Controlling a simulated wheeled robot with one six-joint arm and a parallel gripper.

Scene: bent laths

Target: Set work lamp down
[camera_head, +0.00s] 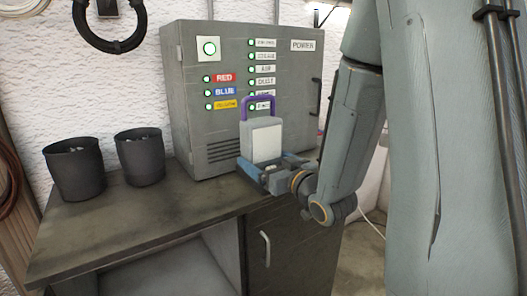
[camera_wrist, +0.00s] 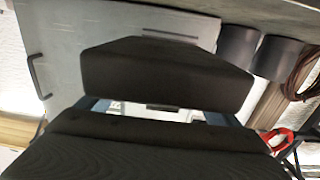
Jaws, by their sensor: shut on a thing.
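The work lamp (camera_head: 267,143) is a pale upright panel with a grey frame and a purple handle on top. In the head view it stands in front of the power cabinet, over the right part of the bench (camera_head: 130,222). My gripper (camera_head: 268,166), blue-grey, is shut on the lamp's lower part. The gripper hides the lamp's underside, so I cannot tell whether it touches the bench. In the wrist view, large dark shapes fill the middle and bottom, and I cannot tell lamp from gripper there.
The grey cabinet (camera_head: 190,130) with lit green indicators and labels stands close behind the lamp. Two black bins (camera_head: 75,172) (camera_head: 140,160) with contents stand at the bench's left. The bench's front left is clear. A drawer or door handle (camera_head: 265,248) juts out below.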

